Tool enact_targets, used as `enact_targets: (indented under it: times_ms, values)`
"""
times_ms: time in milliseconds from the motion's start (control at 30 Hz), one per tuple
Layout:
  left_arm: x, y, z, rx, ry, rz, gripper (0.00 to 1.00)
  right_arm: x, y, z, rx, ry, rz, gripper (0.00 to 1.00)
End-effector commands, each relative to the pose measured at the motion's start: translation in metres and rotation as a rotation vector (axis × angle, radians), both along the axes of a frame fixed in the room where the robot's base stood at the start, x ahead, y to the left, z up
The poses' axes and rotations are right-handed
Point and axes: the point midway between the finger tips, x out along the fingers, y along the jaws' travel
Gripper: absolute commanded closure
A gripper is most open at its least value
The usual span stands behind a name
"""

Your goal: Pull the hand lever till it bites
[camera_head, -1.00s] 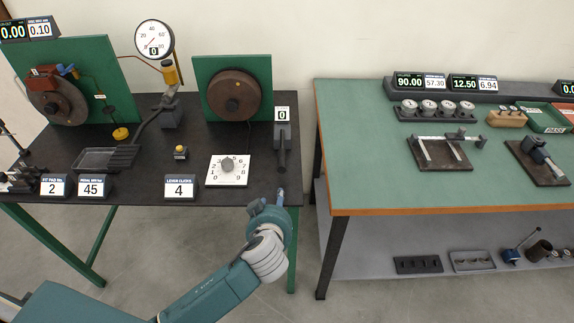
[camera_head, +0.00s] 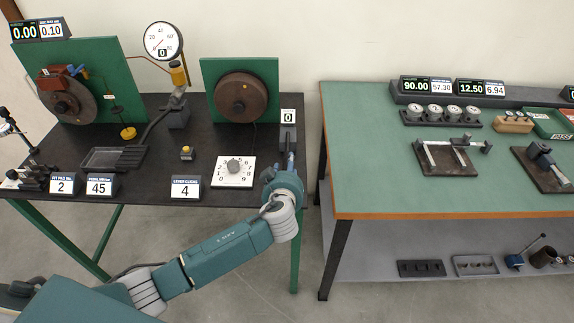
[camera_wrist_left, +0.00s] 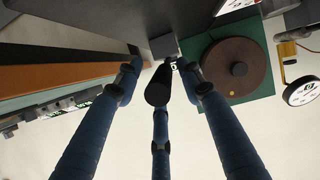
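The hand lever is a dark rod with a rounded black end (camera_wrist_left: 158,88), pointing toward the camera in the left wrist view. Its grey mount (camera_head: 288,138) stands at the right end of the black table, below a card reading 0. My left gripper (camera_head: 291,162) is at the lever and largely hides it in the head view. In the left wrist view its blue fingers are spread around the lever, with visible gaps to either side. Whether the third finger touches it I cannot tell. My right gripper is in neither view.
A white dial plate (camera_head: 234,171) and a LEVER CLICKS card reading 4 (camera_head: 186,188) lie left of the lever. A brown disc (camera_head: 243,100) on a green panel stands behind. A green-topped table (camera_head: 370,190) stands close on the right, across a narrow gap.

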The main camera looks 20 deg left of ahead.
Motion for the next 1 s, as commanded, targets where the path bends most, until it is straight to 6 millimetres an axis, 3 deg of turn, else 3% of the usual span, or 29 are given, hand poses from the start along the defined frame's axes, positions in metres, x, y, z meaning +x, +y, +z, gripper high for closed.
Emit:
enact_targets:
  times_ms: [367, 567, 767, 1000]
  values:
    - [0.005, 0.001, -0.002, -0.001, 0.0, 0.0, 0.61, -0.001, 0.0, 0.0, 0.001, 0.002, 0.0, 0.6]
    - [0.005, 0.002, -0.002, -0.001, 0.001, 0.001, 1.0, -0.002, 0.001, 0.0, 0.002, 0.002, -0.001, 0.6]
    - [0.005, 0.002, 0.001, -0.001, 0.009, 0.004, 1.0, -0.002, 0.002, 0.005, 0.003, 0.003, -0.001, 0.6]
    - [0.012, 0.004, 0.025, -0.029, 0.091, 0.012, 1.0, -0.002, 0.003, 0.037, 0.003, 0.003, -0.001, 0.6]
